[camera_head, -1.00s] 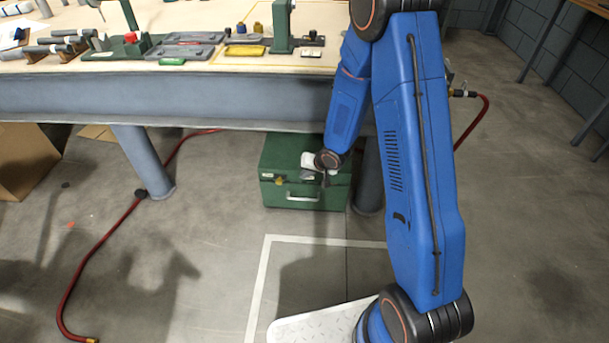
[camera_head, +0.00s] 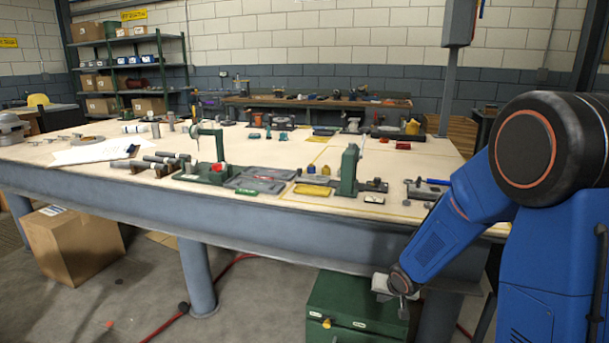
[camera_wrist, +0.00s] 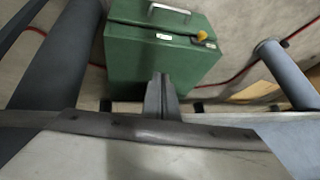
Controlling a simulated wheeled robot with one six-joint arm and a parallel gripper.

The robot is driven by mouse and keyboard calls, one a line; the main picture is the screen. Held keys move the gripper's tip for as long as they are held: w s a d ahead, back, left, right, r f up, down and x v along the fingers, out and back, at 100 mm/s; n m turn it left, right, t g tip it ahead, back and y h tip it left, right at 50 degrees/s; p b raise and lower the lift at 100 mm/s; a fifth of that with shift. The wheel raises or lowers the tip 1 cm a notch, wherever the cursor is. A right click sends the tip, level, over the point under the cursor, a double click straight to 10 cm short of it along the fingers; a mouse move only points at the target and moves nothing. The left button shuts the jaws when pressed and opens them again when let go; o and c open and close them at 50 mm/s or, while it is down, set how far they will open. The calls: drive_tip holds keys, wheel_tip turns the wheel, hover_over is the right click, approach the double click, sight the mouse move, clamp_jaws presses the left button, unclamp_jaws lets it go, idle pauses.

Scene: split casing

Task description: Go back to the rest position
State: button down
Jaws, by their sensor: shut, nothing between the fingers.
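My gripper (camera_head: 402,283) hangs at the front side of the workbench (camera_head: 130,208), below the level of its top, in front of the green toolbox (camera_head: 352,308) on the floor. In the wrist view my gripper's fingers (camera_wrist: 162,92) are together and empty. The green toolbox with its pale handle and yellow latch (camera_wrist: 202,35) lies beyond them there. My blue arm folds down from the right side of the head view. In that view the fingertips are small and partly unclear.
The bench top carries grey casing halves (camera_head: 262,185), a green press (camera_head: 349,170) and several small tools. A bench leg (camera_head: 197,275) and a red hose (camera_head: 165,325) stand near the floor, left of the toolbox. A cardboard box (camera_head: 75,243) sits at the left.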

drive_tip(key=s+d+r+h, duration=0.1)
drive_tip(key=s+d+r, duration=0.2)
drive_tip(key=s+r, duration=0.5)
drive_tip(key=s+d+r+h, duration=0.1)
drive_tip(key=s+d+r, duration=0.1)
drive_tip(key=s+r, duration=0.55)
drive_tip(key=s+r+n+g, duration=0.1)
drive_tip(key=s+r, duration=0.2)
drive_tip(key=s, duration=0.7)
drive_tip(key=s+a+r+n+y, duration=0.1)
drive_tip(key=s+r, duration=0.3)
drive_tip(key=s, duration=0.6)
drive_tip(key=shift+s+a+g, duration=0.25)
drive_tip(key=shift+s+g, duration=0.15)
